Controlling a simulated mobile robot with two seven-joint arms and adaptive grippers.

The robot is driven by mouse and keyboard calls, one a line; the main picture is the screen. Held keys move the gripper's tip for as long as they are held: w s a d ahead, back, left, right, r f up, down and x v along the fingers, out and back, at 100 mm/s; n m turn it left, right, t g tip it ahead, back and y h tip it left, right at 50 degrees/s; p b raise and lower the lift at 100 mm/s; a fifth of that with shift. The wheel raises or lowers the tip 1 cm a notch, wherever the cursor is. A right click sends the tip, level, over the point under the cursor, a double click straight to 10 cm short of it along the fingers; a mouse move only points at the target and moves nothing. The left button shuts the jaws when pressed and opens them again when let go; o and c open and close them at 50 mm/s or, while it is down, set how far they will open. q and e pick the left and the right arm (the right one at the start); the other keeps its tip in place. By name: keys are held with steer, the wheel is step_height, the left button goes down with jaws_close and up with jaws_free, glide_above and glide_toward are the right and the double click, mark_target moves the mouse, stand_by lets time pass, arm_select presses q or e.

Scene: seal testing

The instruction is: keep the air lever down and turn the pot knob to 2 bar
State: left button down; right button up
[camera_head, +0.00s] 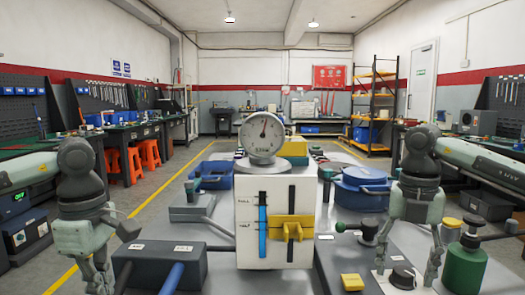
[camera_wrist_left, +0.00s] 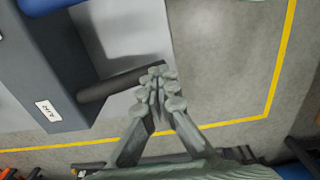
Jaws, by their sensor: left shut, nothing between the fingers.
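The air lever (camera_wrist_left: 112,87) is a dark bar coming out of a dark box labelled AIR (camera_wrist_left: 62,60). In the head view the box (camera_head: 160,262) is at the front left. My left gripper (camera_wrist_left: 158,78) is shut and empty, its fingertips over the lever's free end; contact is unclear. The left gripper is also at the head view's lower left (camera_head: 103,284). The pot knob (camera_head: 402,277), black on a white plate, is at the front right. My right gripper (camera_head: 407,272) is open, with a finger on each side of it. The knob's setting is unreadable.
A round dial gauge (camera_head: 262,134) tops a white block (camera_head: 245,220) with a blue column in the middle; its needle points roughly up. A green bottle (camera_head: 464,262) stands close right of my right gripper. A yellow block (camera_head: 352,282) and a blue pot (camera_head: 362,188) are nearby.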

steer(key=c, duration=1)
steer(key=n, duration=0.5)
steer(key=shift+n, duration=0.3)
steer(key=n, duration=0.4)
steer(key=shift+n, duration=0.4)
steer(key=o, duration=0.6)
steer(key=shift+n, duration=0.4)
steer(key=o, duration=1)
